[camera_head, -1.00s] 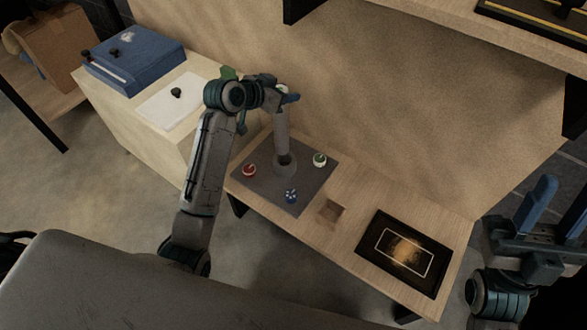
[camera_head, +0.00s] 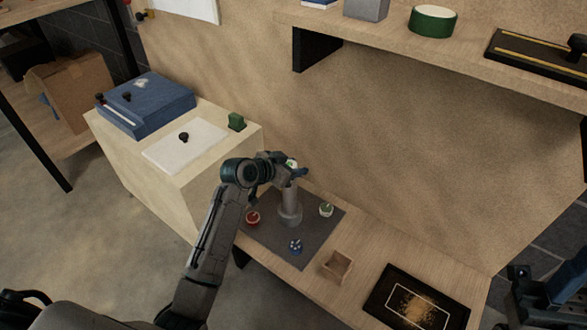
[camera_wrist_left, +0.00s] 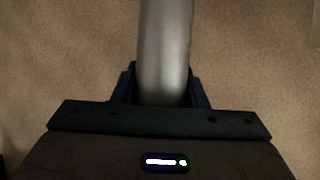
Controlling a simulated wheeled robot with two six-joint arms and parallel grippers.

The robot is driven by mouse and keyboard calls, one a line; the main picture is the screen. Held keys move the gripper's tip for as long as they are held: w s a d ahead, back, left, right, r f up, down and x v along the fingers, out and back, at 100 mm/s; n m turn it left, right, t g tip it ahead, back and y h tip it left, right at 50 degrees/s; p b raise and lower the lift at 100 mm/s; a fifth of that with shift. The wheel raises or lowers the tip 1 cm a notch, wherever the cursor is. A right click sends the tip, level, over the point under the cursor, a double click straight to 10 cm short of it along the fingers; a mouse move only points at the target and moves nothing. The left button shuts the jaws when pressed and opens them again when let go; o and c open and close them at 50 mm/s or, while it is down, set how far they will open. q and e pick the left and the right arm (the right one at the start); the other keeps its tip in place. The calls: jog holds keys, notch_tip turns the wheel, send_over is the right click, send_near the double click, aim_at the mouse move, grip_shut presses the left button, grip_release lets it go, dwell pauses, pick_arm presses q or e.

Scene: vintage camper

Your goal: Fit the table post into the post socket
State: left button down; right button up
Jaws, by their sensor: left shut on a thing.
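The table post (camera_head: 289,198) is a grey cylinder and stands upright, or nearly so, over the grey mat. Its lower end meets the round grey post socket (camera_head: 289,216); I cannot tell how deep it sits. My left gripper (camera_head: 295,174) is shut on the post near its top. In the left wrist view the post (camera_wrist_left: 165,45) runs up from between the dark fingers (camera_wrist_left: 165,95). My right gripper (camera_head: 562,288) is partly cut off at the right edge, its blue finger dim, away from the post.
Red (camera_head: 252,217), blue (camera_head: 295,246) and green-white (camera_head: 326,209) small round items lie on the grey mat (camera_head: 262,235) around the socket. A small wooden box (camera_head: 337,265) and a black framed tray (camera_head: 418,300) are to the right. A shelf (camera_head: 450,50) overhangs behind.

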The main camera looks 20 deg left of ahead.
pick_arm(q)
jog(key=shift+r, duration=0.15)
jog(key=c, duration=0.9)
grip_release()
jog(key=shift+o, duration=0.2)
